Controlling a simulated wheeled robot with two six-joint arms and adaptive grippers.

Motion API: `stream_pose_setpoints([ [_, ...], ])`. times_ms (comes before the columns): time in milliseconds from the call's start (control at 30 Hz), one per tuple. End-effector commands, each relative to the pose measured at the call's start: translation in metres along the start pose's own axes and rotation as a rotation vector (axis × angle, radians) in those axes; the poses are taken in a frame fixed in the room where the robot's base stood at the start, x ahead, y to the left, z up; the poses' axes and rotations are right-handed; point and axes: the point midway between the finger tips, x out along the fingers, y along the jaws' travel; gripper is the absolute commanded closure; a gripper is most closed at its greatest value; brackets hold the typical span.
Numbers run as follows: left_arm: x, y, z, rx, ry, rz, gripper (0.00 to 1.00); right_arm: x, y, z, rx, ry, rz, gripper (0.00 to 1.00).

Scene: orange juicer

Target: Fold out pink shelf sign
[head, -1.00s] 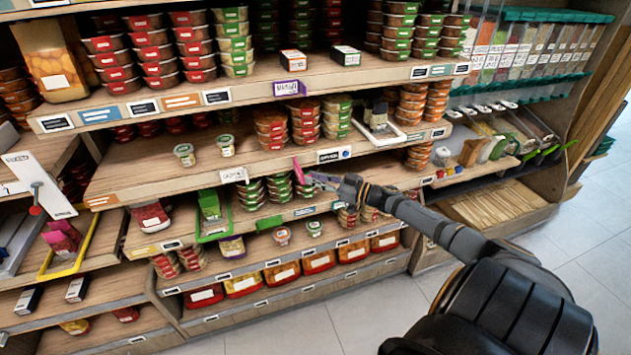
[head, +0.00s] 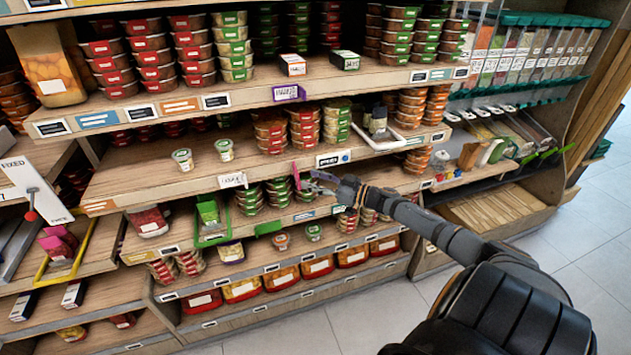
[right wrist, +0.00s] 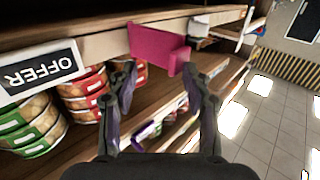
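The pink shelf sign (head: 296,176) sticks out from the front edge of the middle shelf and looks narrow, nearly edge-on, in the head view. In the right wrist view the pink sign (right wrist: 157,48) is a bright panel with a bend toward its right end. My right gripper (head: 314,184) is at the sign, just right of it in the head view. In the right wrist view its two fingers (right wrist: 158,84) are spread, with the sign in front of and between the tips. Whether a finger touches the sign I cannot tell. My left gripper is out of view.
An OFFER label (right wrist: 40,72) is on the shelf edge left of my fingers. Stacked tubs (head: 275,192) stand close under the middle shelf. A purple label (head: 285,93) and a green sign (head: 268,226) are on other edges. The tiled floor (head: 270,332) is clear.

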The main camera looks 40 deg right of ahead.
Motion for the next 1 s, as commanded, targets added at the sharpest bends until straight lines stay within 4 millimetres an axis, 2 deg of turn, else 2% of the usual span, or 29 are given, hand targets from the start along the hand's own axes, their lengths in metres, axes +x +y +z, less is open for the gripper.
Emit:
stream_pose_setpoints([
  [267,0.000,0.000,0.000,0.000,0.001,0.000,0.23,-0.002,0.003,-0.002,0.001,0.001,0.008,0.69],
  [700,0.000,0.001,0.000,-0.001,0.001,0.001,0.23,-0.059,-0.003,-0.001,-0.007,-0.008,-0.006,0.69],
  [1000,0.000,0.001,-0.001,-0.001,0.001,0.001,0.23,-0.077,-0.004,-0.004,-0.006,0.003,-0.005,0.69],
])
